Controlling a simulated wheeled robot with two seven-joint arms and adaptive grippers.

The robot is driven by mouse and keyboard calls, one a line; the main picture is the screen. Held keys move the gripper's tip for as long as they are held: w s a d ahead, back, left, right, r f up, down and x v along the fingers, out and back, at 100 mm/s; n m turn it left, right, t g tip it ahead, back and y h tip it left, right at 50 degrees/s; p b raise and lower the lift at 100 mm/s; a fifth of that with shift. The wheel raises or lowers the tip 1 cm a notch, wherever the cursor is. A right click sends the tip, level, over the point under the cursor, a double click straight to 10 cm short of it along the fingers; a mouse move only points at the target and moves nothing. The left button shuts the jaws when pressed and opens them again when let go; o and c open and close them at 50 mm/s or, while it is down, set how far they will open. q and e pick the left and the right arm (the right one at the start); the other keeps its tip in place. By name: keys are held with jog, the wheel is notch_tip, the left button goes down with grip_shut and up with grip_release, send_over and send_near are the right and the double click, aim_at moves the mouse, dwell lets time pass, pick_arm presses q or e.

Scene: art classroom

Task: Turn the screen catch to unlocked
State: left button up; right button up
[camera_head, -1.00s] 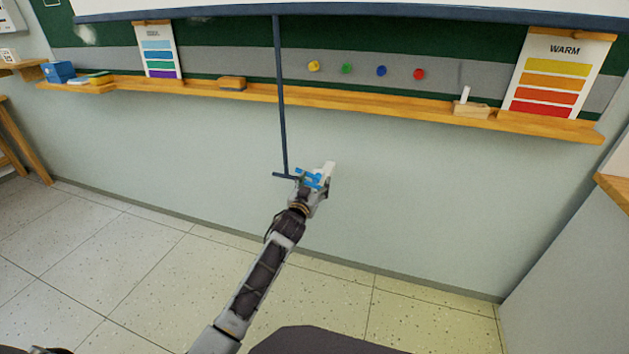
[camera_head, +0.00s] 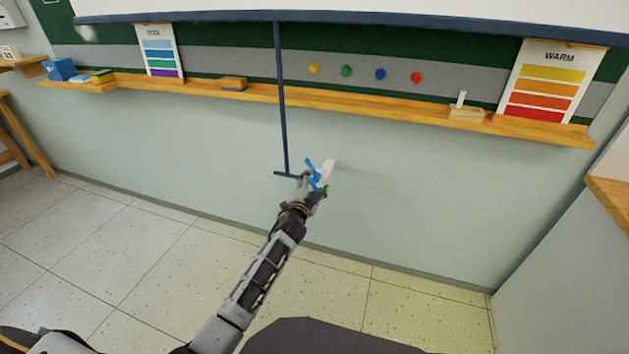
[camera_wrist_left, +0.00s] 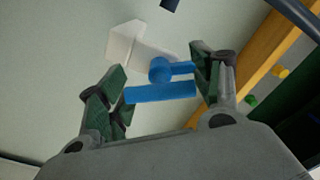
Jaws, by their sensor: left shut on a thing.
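The screen catch shows as a blue handle (camera_head: 314,174) on a white mount (camera_head: 329,167) on the wall below the ledge. In the left wrist view the blue bar (camera_wrist_left: 160,92) lies between my fingers, with a round blue hub (camera_wrist_left: 158,70) and the white mount (camera_wrist_left: 124,42) beyond it. My left gripper (camera_head: 317,182) is shut on the catch handle, its fingers at the bar's two ends in the wrist view (camera_wrist_left: 162,85). In the head view the gripper partly hides the catch. My right gripper is not in view.
A dark pull rod (camera_head: 282,110) hangs from the white screen (camera_head: 350,12), its crossbar just left of my gripper. A wooden ledge (camera_head: 360,107) runs above, holding an eraser (camera_head: 234,83) and colour charts. The wall to the right of the catch is clear.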

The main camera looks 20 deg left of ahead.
pick_arm(q)
jog(key=m, duration=0.4)
jog(key=m+p, duration=0.1)
jog(key=m, duration=0.1)
jog(key=shift+w+a+r, duration=0.1)
jog(key=shift+a+r, duration=0.1)
jog(key=shift+r, duration=0.15)
dwell(0.3)
jog(key=o, duration=1.2)
jog(key=shift+d, duration=0.1)
jog(key=shift+f, duration=0.15)
jog(key=shift+f, duration=0.1)
jog(key=shift+s, duration=0.9)
jog(key=shift+s+a, duration=0.2)
jog(key=shift+s, duration=4.95)
